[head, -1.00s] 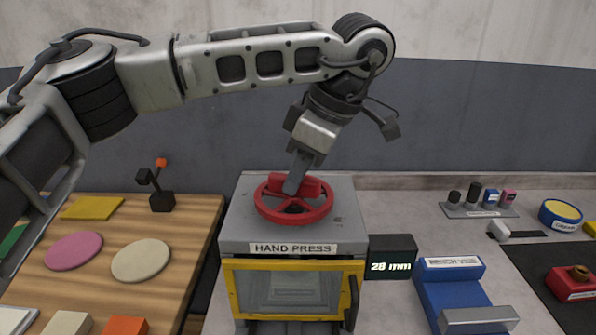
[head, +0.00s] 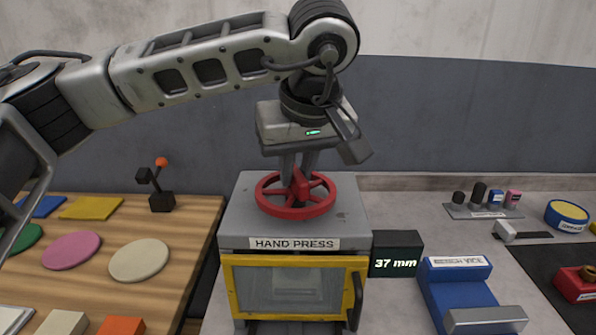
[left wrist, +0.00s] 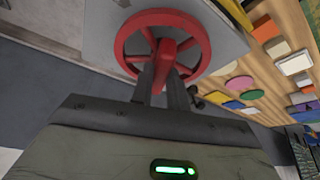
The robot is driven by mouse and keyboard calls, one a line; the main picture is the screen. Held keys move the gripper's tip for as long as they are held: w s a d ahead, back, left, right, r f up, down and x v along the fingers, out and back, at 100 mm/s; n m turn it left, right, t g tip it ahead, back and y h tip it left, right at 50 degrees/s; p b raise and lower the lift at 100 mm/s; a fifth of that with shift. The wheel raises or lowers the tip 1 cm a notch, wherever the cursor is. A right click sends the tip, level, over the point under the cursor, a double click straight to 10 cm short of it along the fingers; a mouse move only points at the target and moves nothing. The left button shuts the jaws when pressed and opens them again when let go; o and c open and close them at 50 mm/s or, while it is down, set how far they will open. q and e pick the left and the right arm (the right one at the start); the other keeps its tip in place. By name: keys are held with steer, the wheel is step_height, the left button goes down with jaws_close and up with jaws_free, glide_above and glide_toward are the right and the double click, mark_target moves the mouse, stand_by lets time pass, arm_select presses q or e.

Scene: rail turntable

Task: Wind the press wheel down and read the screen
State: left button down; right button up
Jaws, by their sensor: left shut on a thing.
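The red press wheel (head: 272,205) lies flat on top of the grey hand press (head: 240,225). My left gripper (head: 300,182) comes down from above and is shut on the red bar across the wheel's middle. In the left wrist view the two fingers (left wrist: 164,88) sit on either side of that bar, and the wheel's rim (left wrist: 124,42) shows around it. The small dark screen (head: 397,263) beside the press reads "37 mm". The press's yellow-framed window door (head: 295,288) is shut. My right gripper is not in view.
A wooden board (head: 195,235) at left holds coloured discs and blocks and a small black stand with an orange ball (head: 161,162). A blue bench vice (head: 455,285) stands right of the screen. A small rack (head: 482,212) and a yellow-topped blue round thing (head: 567,214) are farther right.

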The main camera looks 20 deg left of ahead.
arm_select(q)
steer(key=m+h, duration=0.1)
steer(key=m, duration=0.1)
steer(key=m+h+b, duration=0.1)
steer(key=m, duration=0.2)
steer(key=shift+a+m+t, duration=0.15)
steer(key=shift+m+t, duration=0.15)
steer(key=shift+t, duration=0.1)
stand_by(0.4)
steer(key=c, duration=1.4)
jaws_free()
steer(key=shift+o, duration=0.2)
steer(key=shift+s+r, duration=0.1)
steer(key=shift+r, duration=0.05)
steer(key=a+v, duration=0.1)
steer(key=v, duration=1.4)
steer(key=shift+d+r, duration=0.3)
steer(key=shift+r, duration=0.05)
